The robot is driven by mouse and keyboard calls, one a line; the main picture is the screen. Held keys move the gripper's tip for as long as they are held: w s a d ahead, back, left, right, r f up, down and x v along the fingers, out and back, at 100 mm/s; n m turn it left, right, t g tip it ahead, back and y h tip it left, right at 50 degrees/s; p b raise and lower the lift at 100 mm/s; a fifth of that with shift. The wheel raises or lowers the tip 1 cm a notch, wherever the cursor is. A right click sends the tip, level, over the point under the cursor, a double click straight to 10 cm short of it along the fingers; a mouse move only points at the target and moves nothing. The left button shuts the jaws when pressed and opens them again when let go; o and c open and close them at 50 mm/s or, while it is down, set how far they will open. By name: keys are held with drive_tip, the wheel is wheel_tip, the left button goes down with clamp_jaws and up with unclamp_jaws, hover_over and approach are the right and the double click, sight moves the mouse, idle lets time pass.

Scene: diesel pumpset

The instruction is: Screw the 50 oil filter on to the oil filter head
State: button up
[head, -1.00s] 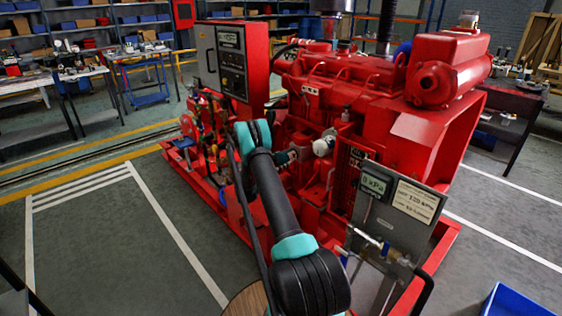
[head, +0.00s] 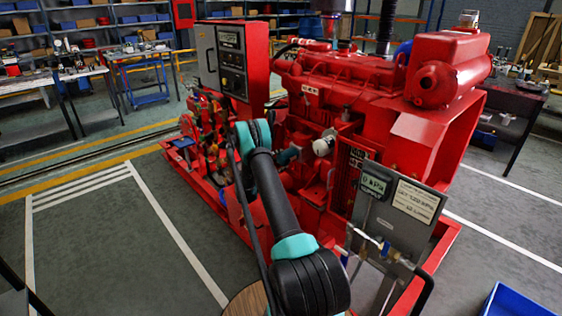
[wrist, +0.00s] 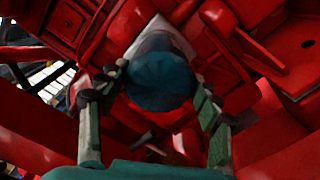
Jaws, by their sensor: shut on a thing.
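The oil filter shows in the wrist view as a round, dark teal end (wrist: 160,82) with a paler grey body tapering away behind it. My gripper (wrist: 158,88) is shut on it, with one finger on each side. In the head view my gripper (head: 290,155) is small and partly hidden by my arm, beside the red engine. A whitish round part (head: 323,147) shows just right of it at the engine's side; I cannot tell if it is the filter or its head. The oil filter head and the joint between the two cannot be made out clearly.
The red pumpset (head: 345,85) fills the middle. A control cabinet (head: 233,60) stands left of my gripper, and a grey gauge panel (head: 395,205) stands at right front. A blue bin (head: 508,302) is at lower right. The floor at left is clear.

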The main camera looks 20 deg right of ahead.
drive_tip(key=shift+s+d, duration=0.2)
drive_tip(key=shift+d, duration=0.05)
drive_tip(key=o, duration=1.8)
drive_tip(key=shift+c, duration=0.2)
drive_tip(key=o, duration=0.4)
drive_tip(key=shift+w+a, duration=0.1)
drive_tip(key=shift+a, duration=0.05)
drive_tip(key=shift+a, duration=0.15)
drive_tip(key=v, duration=0.6)
drive_tip(key=shift+a, duration=0.35)
